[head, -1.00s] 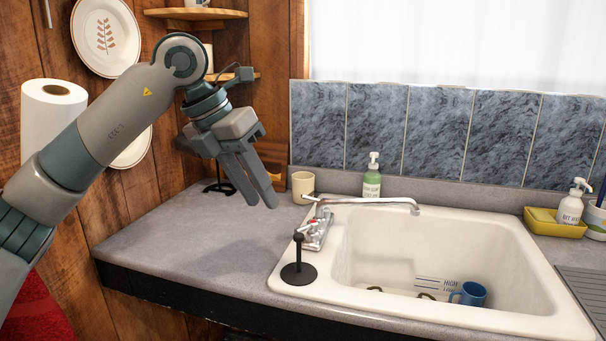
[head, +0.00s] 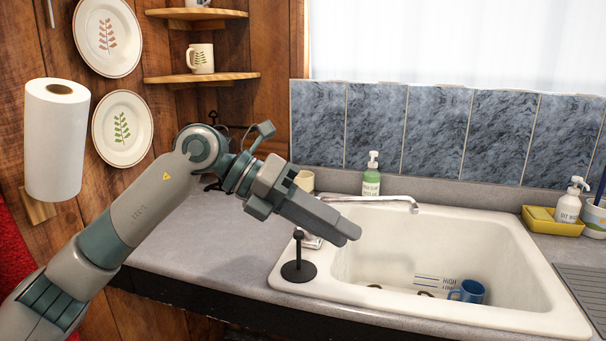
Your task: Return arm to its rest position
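My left arm comes in from the left, over the grey counter (head: 185,240). My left gripper (head: 345,234) points right and slightly down, over the left rim of the white sink (head: 440,245). Its fingers show from the side and overlap, so I cannot tell whether they are open or shut. I see no object held in it. The gripper hides part of the faucet (head: 395,200) and the cream cup (head: 304,181) behind it. My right gripper is not in view.
A black stand (head: 298,271) rises on the sink's near left rim, close below the gripper. A blue mug (head: 470,291) lies in the sink. A green soap bottle (head: 371,180) stands behind. Paper towels (head: 56,140) and plates (head: 122,128) hang left. The counter's front left is clear.

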